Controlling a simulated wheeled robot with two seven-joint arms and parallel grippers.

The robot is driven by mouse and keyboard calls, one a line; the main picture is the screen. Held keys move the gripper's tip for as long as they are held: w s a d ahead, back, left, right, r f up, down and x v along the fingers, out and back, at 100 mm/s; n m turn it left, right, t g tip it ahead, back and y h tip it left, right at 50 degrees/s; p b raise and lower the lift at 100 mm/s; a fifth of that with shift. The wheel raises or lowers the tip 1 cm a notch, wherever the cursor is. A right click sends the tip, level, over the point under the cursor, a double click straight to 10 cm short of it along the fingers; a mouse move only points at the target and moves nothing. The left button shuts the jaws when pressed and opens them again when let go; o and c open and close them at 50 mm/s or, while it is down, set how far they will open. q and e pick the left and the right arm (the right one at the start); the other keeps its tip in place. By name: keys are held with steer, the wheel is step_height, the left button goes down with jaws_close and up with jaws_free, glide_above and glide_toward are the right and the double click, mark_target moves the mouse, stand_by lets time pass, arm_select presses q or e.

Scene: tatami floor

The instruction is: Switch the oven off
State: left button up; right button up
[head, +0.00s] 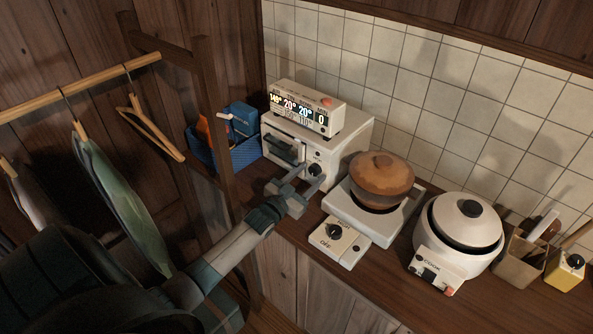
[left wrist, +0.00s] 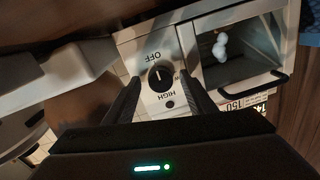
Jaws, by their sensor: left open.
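The oven (head: 347,143) is a small white box on the wooden counter against the tiled wall. Its dark round knob (head: 315,170) is on the front panel, right of the door. In the left wrist view the knob (left wrist: 161,76) lies between an OFF and a HIGH label; its exact setting is hard to tell. My left gripper (head: 294,181) is open in front of the oven's panel. In the wrist view its fingers (left wrist: 158,84) are on either side of the knob, with visible gaps. White lumps (left wrist: 220,46) show in the oven's window. My right gripper is not in view.
A display box (head: 306,107) sits on the oven. Right of it are a hot plate (head: 345,211) with a brown pot (head: 381,180), and a white cooker (head: 459,236). A blue basket (head: 237,155) stands left. A wooden clothes rack (head: 219,130) rises near my left arm.

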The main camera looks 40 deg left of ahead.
arm_select(q)
steer(key=s+b, duration=0.4)
steer(key=s, duration=1.3)
steer(key=shift+s+a, duration=0.15)
steer(key=shift+f, duration=0.1)
